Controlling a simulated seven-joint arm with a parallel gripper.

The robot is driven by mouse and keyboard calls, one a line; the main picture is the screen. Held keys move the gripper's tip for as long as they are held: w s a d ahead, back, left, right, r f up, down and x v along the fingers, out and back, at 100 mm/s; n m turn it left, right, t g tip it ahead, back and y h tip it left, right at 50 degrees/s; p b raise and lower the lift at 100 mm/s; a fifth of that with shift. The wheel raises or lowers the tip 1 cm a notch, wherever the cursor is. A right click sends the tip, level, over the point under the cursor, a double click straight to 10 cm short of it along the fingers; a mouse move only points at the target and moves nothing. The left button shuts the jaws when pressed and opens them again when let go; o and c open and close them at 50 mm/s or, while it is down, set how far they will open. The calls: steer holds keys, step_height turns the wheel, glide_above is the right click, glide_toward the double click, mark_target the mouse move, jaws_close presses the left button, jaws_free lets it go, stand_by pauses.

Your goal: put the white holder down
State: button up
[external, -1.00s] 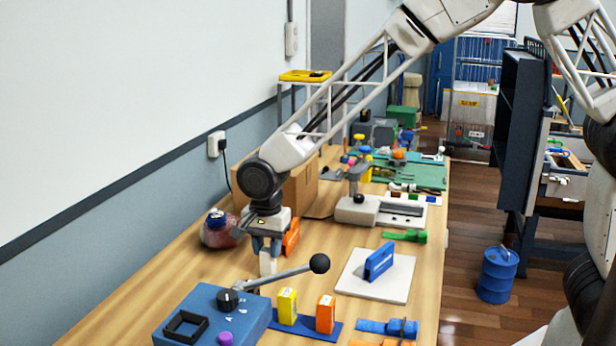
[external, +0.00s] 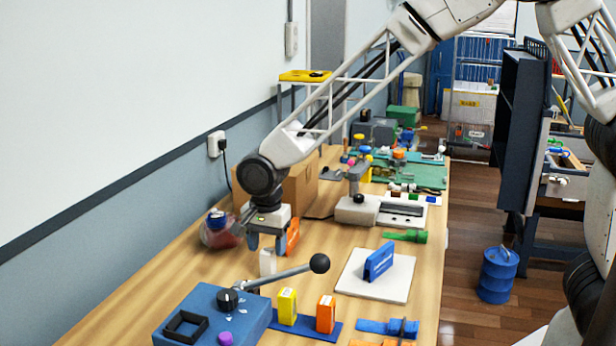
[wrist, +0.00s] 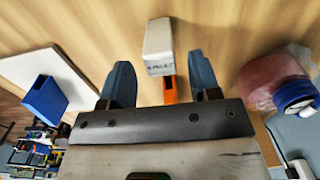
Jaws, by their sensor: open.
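The white holder (external: 267,262) stands upright on the wooden table, behind the lever of the blue box. In the wrist view the white holder (wrist: 158,46) lies ahead of the gap between my fingers, with dark lettering on its near face. My gripper (external: 266,244) is open and just above the holder, pointing down. In the wrist view my gripper's blue fingers (wrist: 162,80) are spread apart and do not touch the holder.
A jar with a blue lid (external: 219,230) is left of my gripper. The blue box (external: 200,312) with its black-knobbed lever (external: 319,263) is in front. Yellow (external: 287,305) and orange (external: 325,314) blocks stand nearby. A white plate (external: 350,284) bears a blue holder (external: 379,262).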

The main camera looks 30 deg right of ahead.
mark_target(270, 250)
step_height(270, 250, up, 11)
stand_by(0.6)
steer(key=shift+r, duration=0.1)
stand_by(0.6)
steer(key=shift+d, duration=0.1)
steer(key=s+d+r+n+t, duration=0.15)
steer(key=d+r, duration=0.35)
steer(key=d, duration=1)
steer(key=s+d+r+n, duration=0.1)
steer(key=d+r+n, duration=0.3)
steer(key=d, duration=1.2)
steer(key=s+d+n+t, duration=0.1)
steer(key=s+d+n, duration=0.2)
steer(key=s+d, duration=1.5)
steer(key=shift+s+d+f, duration=0.15)
steer(key=shift+d+f, duration=0.05)
steer(key=shift+d, duration=1.55)
